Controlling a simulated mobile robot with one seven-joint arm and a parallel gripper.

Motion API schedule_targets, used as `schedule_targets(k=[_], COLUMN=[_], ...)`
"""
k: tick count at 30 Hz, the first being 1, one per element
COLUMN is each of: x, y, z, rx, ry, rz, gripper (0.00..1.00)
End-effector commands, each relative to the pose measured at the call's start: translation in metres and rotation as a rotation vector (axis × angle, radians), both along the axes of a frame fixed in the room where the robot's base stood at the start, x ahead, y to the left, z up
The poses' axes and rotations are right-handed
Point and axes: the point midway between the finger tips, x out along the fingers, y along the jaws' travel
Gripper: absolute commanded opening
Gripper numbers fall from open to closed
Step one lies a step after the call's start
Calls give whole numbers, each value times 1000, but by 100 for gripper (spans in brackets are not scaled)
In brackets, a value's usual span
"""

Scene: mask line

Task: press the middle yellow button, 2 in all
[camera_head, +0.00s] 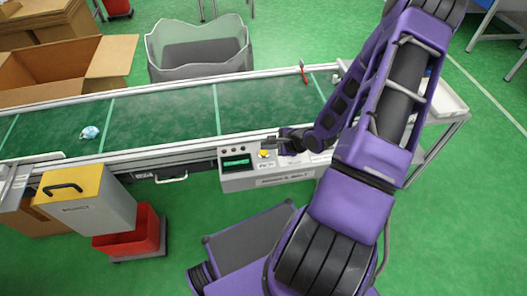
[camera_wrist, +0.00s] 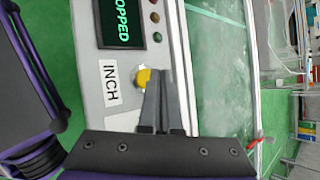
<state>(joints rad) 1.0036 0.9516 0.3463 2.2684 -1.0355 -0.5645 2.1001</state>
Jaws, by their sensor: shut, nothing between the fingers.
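A yellow button (camera_head: 264,153) sits on the grey control panel (camera_head: 265,182) at the conveyor's near edge. In the wrist view the yellow button (camera_wrist: 142,78) shows beside a label reading "INCH", partly hidden by my fingers. My gripper (camera_head: 268,142) is shut and empty, with its fingertips right by the button. In the wrist view my gripper's tips (camera_wrist: 161,72) overlap the button's right side; I cannot tell if they touch it. A display (camera_wrist: 122,22) on the panel ends in "OPPED" in green letters. Other yellow buttons are not visible.
The green conveyor belt (camera_head: 160,118) runs behind the panel, with a small light-blue item (camera_head: 89,132) at left and a red-handled tool (camera_head: 303,72) at its far edge. A grey bin (camera_head: 198,62) and cardboard box (camera_head: 110,58) stand behind. A yellow-topped box (camera_head: 100,215) and red bin (camera_head: 140,232) stand at front left.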

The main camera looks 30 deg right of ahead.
Motion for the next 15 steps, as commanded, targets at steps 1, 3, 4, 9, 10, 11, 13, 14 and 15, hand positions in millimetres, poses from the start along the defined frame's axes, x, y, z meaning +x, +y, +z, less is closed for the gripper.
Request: schedule_targets(k=[1,3,4,9,10,11,13,14,15], x=[0,0,0,0,0,0,0,0,0], y=[0,0,0,0,0,0,0,0,0], z=[0,0,-1,-6,-7,-8,-9,-9,-9], rx=[0,0,0,3,2,1,1,1,0], ry=[0,0,0,2,2,1,0,0,0], rz=[0,0,0,-2,-2,-1,-1,-1,0], gripper=[0,0,0,0,0,0,0,0,0])
